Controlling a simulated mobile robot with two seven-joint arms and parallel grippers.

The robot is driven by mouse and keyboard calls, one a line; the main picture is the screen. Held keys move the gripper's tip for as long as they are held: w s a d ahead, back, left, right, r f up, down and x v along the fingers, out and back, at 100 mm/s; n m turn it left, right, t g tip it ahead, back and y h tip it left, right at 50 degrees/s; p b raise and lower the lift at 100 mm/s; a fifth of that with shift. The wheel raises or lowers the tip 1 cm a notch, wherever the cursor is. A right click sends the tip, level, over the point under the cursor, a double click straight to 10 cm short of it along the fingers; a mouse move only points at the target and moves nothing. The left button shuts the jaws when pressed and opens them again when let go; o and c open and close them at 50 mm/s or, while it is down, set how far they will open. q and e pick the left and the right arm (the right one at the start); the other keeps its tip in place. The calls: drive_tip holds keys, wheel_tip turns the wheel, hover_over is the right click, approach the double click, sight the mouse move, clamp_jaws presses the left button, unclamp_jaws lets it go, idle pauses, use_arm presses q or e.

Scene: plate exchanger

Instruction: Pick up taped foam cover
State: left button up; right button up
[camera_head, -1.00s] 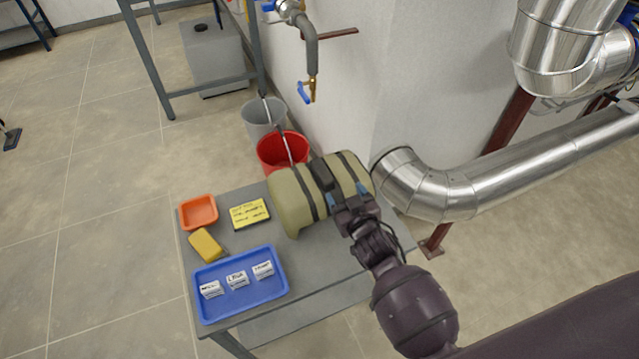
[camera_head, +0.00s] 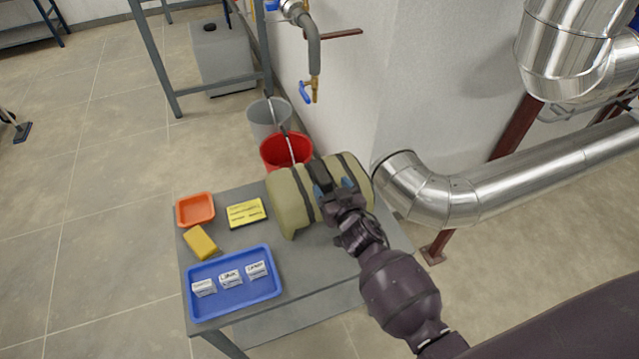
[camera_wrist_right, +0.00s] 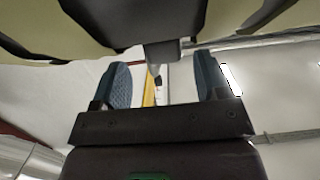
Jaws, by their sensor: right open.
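The taped foam cover (camera_head: 291,206) is an olive-beige, half-round block with dark bands of tape around it. It lies on the right part of the grey table. My right gripper (camera_head: 335,190) is at the cover's near side, close to the dark strip across its middle. In the right wrist view the two blue-padded fingers (camera_wrist_right: 160,85) stand apart, with a grey tab between or just beyond their tips. The cover (camera_wrist_right: 260,20) fills the top of that view. Whether the fingers touch it cannot be told. My left gripper is not in view.
The grey table (camera_head: 310,262) also holds a blue tray (camera_head: 243,302) with several white labelled blocks, a yellow sponge (camera_head: 200,243), an orange dish (camera_head: 195,209) and a yellow label card (camera_head: 246,213). A red bucket (camera_head: 284,150) stands behind. A silver pipe (camera_head: 440,195) is close on the right.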

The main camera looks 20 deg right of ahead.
sight(324, 178)
drive_tip(key=shift+w+a+b, duration=0.2)
drive_tip(key=shift+w+b, duration=0.1)
drive_tip(key=shift+w, duration=1.05)
drive_tip(key=shift+w+a+b, duration=0.15)
drive_tip(key=shift+w+b, duration=0.1)
drive_tip(key=shift+w, duration=1.1)
clamp_jaws()
